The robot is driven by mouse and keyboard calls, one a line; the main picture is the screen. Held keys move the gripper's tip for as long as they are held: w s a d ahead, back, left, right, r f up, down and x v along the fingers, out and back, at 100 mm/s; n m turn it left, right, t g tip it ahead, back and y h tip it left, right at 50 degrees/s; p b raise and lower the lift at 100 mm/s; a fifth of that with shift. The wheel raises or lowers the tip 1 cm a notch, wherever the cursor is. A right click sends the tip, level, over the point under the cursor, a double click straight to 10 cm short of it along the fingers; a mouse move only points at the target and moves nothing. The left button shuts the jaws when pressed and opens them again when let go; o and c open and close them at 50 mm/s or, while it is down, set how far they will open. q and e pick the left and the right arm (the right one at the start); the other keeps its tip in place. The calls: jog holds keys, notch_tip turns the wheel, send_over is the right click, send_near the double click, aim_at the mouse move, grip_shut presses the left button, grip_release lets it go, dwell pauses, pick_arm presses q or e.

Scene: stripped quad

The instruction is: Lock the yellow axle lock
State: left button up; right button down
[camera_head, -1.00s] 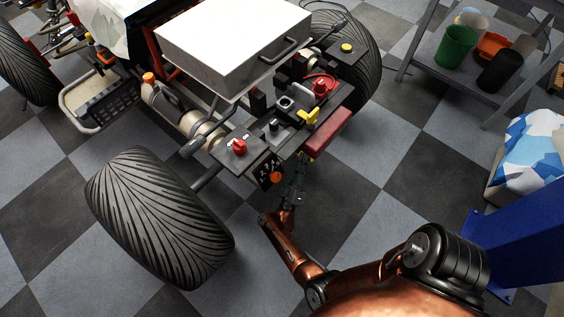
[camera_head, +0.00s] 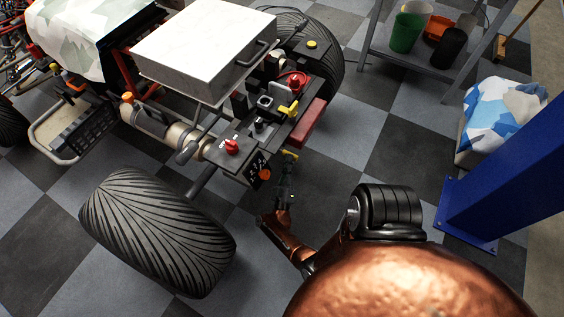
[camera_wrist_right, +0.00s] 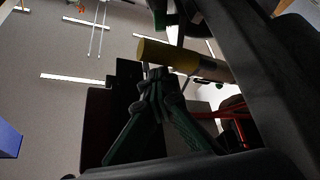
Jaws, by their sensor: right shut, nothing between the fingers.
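The stripped quad's rear fills the upper left of the head view. A yellow lever (camera_head: 288,110) stands on its black rear panel beside a red bumper bar. A second yellow piece (camera_head: 290,154) shows below the panel, at the tips of my right gripper (camera_head: 286,165). I cannot tell for sure which is the axle lock. In the right wrist view a yellow cylinder (camera_wrist_right: 168,55) lies just beyond the fingertips of my right gripper (camera_wrist_right: 155,82). The fingers are shut and empty, very close to the cylinder; contact is unclear. My left gripper is out of view.
Red knobs (camera_head: 232,146) and an orange knob (camera_head: 265,174) sit near the panel's edge. A big rear tyre (camera_head: 155,228) stands left of my right arm. A blue post (camera_head: 505,170) and a grey shelf (camera_head: 415,68) are at right. Checkered floor is clear between.

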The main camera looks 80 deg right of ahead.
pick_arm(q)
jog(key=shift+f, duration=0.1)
pick_arm(e)
jog(key=shift+s+d+f, duration=0.3)
jog(key=shift+s+f, duration=0.05)
jog(key=shift+s, duration=0.35)
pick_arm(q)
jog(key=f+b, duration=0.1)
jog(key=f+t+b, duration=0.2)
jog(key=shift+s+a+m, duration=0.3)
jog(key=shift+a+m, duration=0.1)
pick_arm(e)
jog(key=w+a+f, duration=0.4)
jog(key=a, duration=0.4)
jog(key=shift+a+f, duration=0.2)
jog(key=shift+a, duration=0.15)
jog(key=shift+w, duration=0.1)
